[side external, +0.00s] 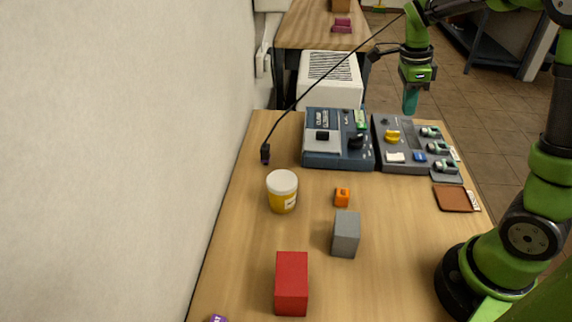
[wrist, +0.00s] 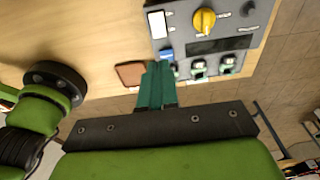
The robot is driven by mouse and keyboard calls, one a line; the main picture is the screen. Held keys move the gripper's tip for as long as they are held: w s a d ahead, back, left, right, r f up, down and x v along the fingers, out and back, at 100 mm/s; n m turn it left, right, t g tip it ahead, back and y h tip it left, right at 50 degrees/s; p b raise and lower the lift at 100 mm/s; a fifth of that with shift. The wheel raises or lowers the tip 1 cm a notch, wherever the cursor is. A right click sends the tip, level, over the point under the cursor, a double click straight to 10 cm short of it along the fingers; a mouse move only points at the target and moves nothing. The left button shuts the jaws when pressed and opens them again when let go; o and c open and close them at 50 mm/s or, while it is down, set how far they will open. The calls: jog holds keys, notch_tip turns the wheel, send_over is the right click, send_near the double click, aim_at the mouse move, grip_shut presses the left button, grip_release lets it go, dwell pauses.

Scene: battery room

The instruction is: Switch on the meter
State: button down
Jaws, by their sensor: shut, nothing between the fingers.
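Two devices stand side by side on the table, and I cannot tell for sure which is the meter. The left one is a blue-grey device (side external: 322,160) with a light panel, a black knob (side external: 356,141) and a green label. The right one is a grey panel (side external: 381,126) with a yellow knob (side external: 392,136), a white switch (side external: 395,157), a blue switch (side external: 419,156), a dark window and green-white fittings. It also shows in the wrist view (wrist: 178,33). My gripper (side external: 410,108) has its teal fingers together, pointing down over the grey panel's back area, apparently above it; the fingertips (wrist: 158,66) are empty.
A brown pad (side external: 453,198) lies near the table's right edge. A yellow jar (side external: 282,196), an orange cube (side external: 342,197), a grey block (side external: 345,236) and a red block (side external: 291,283) stand in front. A black cable (side external: 318,86) hangs at the left. A white vented box (side external: 330,93) stands behind.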

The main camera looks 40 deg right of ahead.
aim_at(401, 156)
jog(key=f, duration=0.8)
jog(key=s+d+f, duration=0.1)
jog(key=f, duration=0.3)
jog(key=shift+f, duration=0.35)
jog(key=shift+s, duration=0.1)
jog(key=shift+d+f, duration=0.1)
jog(key=shift+f, duration=0.15)
jog(key=shift+w+a+r, duration=0.25)
jog(key=shift+w+a, duration=0.3)
jog(key=shift+a, duration=0.05)
jog(key=shift+r, duration=0.15)
notch_tip(401, 156, up, 14)
jog(key=w+a, duration=0.1)
